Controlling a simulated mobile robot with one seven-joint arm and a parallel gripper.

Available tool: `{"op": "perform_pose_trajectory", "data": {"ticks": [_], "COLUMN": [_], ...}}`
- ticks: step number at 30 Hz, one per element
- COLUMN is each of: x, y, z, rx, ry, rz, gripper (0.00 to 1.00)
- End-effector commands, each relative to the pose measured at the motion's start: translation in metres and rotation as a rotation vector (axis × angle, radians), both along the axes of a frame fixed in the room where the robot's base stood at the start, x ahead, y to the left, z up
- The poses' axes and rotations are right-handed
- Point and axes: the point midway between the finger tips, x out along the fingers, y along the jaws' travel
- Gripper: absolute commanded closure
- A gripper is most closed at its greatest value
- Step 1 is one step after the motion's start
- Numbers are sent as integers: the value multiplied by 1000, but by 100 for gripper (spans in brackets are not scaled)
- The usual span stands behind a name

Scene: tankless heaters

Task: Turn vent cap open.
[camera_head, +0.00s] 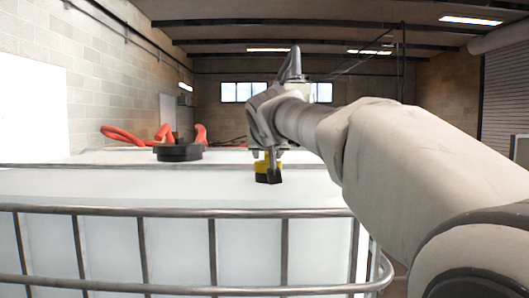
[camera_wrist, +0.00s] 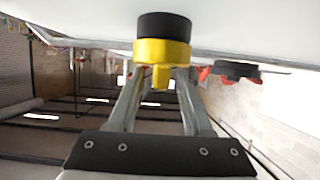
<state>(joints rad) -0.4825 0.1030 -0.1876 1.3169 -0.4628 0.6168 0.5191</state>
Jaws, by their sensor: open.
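The vent cap (camera_head: 268,172) is a small yellow and black piece on top of the white tank, with the yellow part above the black. In the wrist view the vent cap (camera_wrist: 163,52) is at the upper middle, and a narrow yellow tab sticks out toward my gripper. My gripper (camera_head: 267,156) is right above the cap, pointing down. In the wrist view my gripper (camera_wrist: 159,78) is open, with one finger on each side of the yellow tab. The fingertips are partly hidden behind the yellow part, so I cannot tell whether they touch it.
The white tank (camera_head: 110,183) has a metal rail cage (camera_head: 150,211) along its front. A wide black lid (camera_head: 178,152) stands on the tank left of the cap. Red hoses (camera_head: 135,136) lie behind it. The tank top between lid and cap is clear.

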Motion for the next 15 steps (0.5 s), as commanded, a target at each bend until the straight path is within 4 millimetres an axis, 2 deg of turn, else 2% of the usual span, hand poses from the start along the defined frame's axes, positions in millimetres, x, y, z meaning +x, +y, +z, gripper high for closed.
{"op": "perform_pose_trajectory", "data": {"ticks": [6, 12, 15], "x": [0, 0, 0], "y": [0, 0, 0], "z": [0, 0, 0], "rx": [0, 0, 0], "ry": [0, 0, 0], "rz": [0, 0, -1], "gripper": [50, 86, 100]}}
